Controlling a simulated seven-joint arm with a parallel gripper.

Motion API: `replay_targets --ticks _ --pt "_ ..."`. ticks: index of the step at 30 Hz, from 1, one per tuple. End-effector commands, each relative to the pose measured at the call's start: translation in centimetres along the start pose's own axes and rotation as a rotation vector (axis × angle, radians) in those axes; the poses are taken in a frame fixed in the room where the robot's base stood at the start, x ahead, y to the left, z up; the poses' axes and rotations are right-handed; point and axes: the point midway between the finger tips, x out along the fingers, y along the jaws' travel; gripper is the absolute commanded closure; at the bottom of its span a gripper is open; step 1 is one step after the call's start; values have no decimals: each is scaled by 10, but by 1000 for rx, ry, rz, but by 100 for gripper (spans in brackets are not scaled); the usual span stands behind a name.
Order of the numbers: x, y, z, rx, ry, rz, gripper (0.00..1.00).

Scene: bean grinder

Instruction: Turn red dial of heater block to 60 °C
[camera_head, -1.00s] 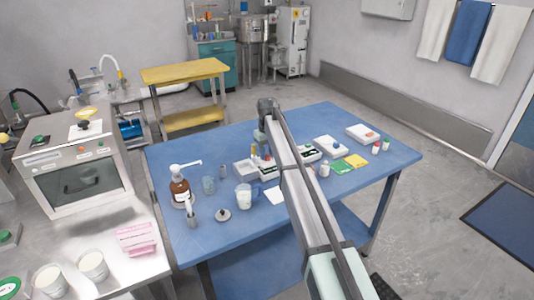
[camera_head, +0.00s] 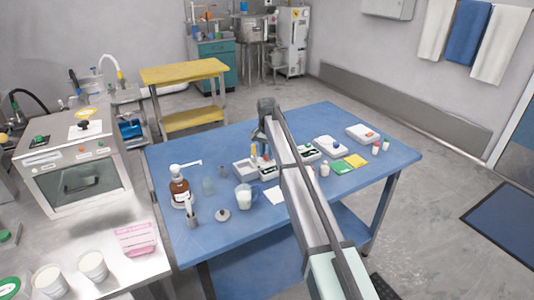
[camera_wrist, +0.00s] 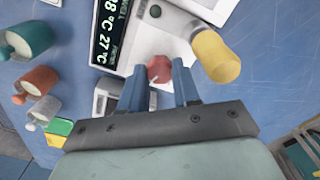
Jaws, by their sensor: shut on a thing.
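In the wrist view the heater block (camera_wrist: 150,35) is a white unit with a dark display (camera_wrist: 107,30). The display is seen turned on its side and appears to read 28 °C and 27 °C. The red dial (camera_wrist: 159,69) sits on the block's panel. My gripper (camera_wrist: 159,75) has its two blue-grey fingers on either side of the dial, shut on it. In the head view my arm hides the dial and the fingertips.
In the head view, a brown pump bottle (camera_head: 179,190) and a beaker (camera_head: 243,197) stand on the blue table (camera_head: 225,245).

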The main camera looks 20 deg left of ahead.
Motion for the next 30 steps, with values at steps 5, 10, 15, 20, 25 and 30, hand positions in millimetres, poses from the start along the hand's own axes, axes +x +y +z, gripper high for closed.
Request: replay_targets --ticks 5,10,15,20,25,30 --pt "0 1 1 147 -2 2 99" --pt "0 1 1 259 -2 2 99" --pt "0 1 1 338 -3 2 99" --pt "0 1 2 380 -3 2 99" --pt "0 0 2 401 -3 2 99" --pt "0 0 2 403 -3 2 99"
